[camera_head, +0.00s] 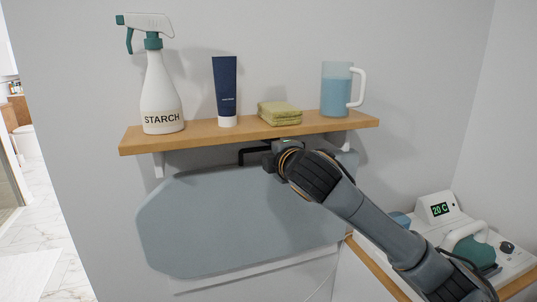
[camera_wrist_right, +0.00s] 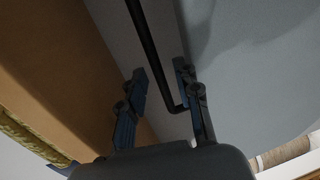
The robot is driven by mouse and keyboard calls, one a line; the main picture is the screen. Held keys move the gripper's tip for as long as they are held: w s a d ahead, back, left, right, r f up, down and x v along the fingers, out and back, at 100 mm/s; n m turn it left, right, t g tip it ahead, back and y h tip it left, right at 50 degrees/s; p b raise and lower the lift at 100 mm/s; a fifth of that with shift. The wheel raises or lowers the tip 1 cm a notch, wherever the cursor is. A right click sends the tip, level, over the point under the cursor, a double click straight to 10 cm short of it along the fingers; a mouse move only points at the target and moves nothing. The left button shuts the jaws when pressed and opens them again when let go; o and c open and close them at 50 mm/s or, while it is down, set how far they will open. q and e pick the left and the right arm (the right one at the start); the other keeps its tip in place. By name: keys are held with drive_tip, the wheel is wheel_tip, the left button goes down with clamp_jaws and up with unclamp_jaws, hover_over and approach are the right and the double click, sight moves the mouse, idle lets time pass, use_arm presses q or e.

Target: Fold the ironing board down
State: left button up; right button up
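The grey-blue ironing board (camera_head: 225,225) stands upright, flat near the wall under the shelf. A black bar handle (camera_head: 243,152) is at its top edge, partly hidden by my right gripper (camera_head: 266,160). In the right wrist view the handle (camera_wrist_right: 153,45) runs down between the two fingers of my right gripper (camera_wrist_right: 161,75) and bends close to the right finger. The fingers are apart, with a gap between the bar and the left finger. The board (camera_wrist_right: 260,70) fills the right of that view. My left gripper is out of view.
A wooden shelf (camera_head: 222,134) runs just above the board and gripper. It carries a starch spray bottle (camera_head: 161,95), a blue tube (camera_head: 225,90), folded green cloths (camera_head: 280,113) and a jug (camera_head: 336,90). A steam iron (camera_head: 468,245) sits at lower right.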

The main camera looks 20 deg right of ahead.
drive_tip(key=shift+w, duration=0.3)
clamp_jaws()
drive_tip(key=shift+f, duration=0.2)
